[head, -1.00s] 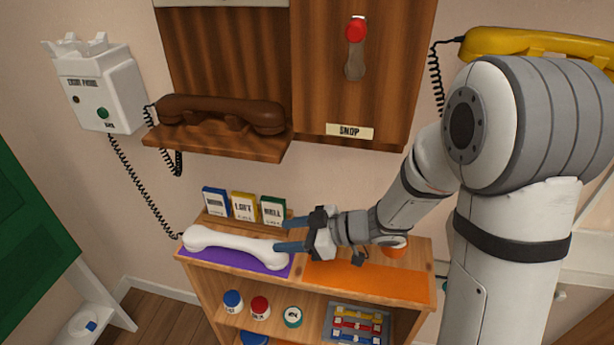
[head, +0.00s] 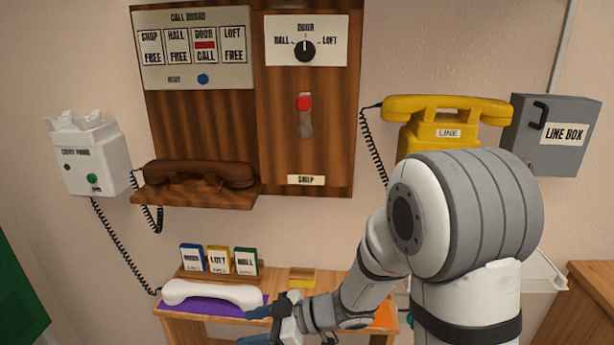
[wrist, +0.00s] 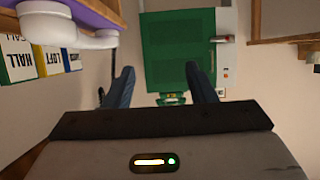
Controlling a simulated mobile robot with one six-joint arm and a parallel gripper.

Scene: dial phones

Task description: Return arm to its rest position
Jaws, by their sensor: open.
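My gripper (head: 254,326) is low in the head view, in front of the shelf top (head: 190,325) and just below the right end of the white handset (head: 215,293). Its two blue fingers stand apart with nothing between them; they also show in the wrist view (wrist: 160,88). The handset lies on a purple mat (head: 200,307), apart from the fingers. In the wrist view, the handset (wrist: 68,30) is at the upper left. My arm bends down from the right and hides part of the shelf and the orange mat (head: 383,316).
Blue, yellow and green cards (head: 218,260) stand behind the handset. Above are a brown handset (head: 200,174) on its ledge, the call board (head: 195,48), a dial (head: 305,50) and a red-topped lever (head: 304,115). A yellow phone (head: 447,120), grey line box (head: 552,135) and white entry phone (head: 90,158) surround them.

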